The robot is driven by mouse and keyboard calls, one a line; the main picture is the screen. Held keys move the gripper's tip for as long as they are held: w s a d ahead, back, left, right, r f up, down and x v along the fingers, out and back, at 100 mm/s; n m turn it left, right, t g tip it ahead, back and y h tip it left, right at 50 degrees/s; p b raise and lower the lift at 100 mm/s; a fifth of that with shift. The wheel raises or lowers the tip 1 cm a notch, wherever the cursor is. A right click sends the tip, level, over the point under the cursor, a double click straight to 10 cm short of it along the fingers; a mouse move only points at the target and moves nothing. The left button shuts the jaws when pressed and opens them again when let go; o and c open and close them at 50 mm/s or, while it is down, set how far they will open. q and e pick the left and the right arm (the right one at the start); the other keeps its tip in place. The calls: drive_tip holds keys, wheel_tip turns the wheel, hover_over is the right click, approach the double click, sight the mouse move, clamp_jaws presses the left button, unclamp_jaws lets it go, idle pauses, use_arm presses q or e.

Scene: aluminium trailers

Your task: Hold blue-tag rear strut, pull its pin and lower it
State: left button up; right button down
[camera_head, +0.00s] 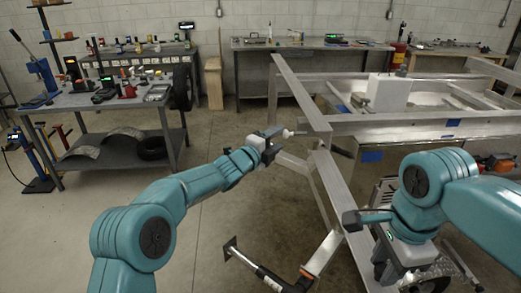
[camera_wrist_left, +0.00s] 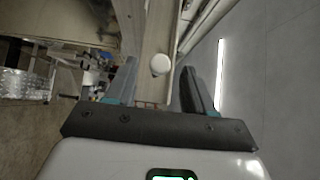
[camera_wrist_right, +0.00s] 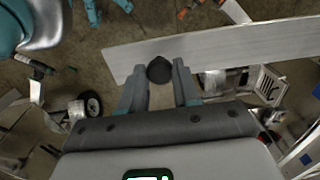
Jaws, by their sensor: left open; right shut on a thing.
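My left gripper (camera_head: 276,141) is open beside the aluminium frame (camera_head: 318,122) in the head view. A white round-ended piece (camera_wrist_left: 160,64) shows between its fingers in the left wrist view, and seems not gripped. My right gripper (camera_wrist_right: 158,82) is shut on a dark round-ended piece (camera_wrist_right: 159,69), in front of a flat aluminium beam (camera_wrist_right: 225,48). I cannot tell whether that piece is the strut or its pin. Blue tags (camera_head: 372,155) and (camera_head: 452,122) are on the trailer side. A strut-like bar with a dark foot plate (camera_head: 231,248) shows low in the head view.
A workbench (camera_head: 95,101) with tools and a tyre below stands at the left. A second bench (camera_head: 310,44) is against the back wall. A white block (camera_head: 388,92) sits on the trailer. Open concrete floor (camera_head: 215,215) lies left of the frame.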

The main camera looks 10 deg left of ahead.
use_arm(q)
drive_tip(key=v, duration=0.8)
drive_tip(key=shift+w, duration=0.1)
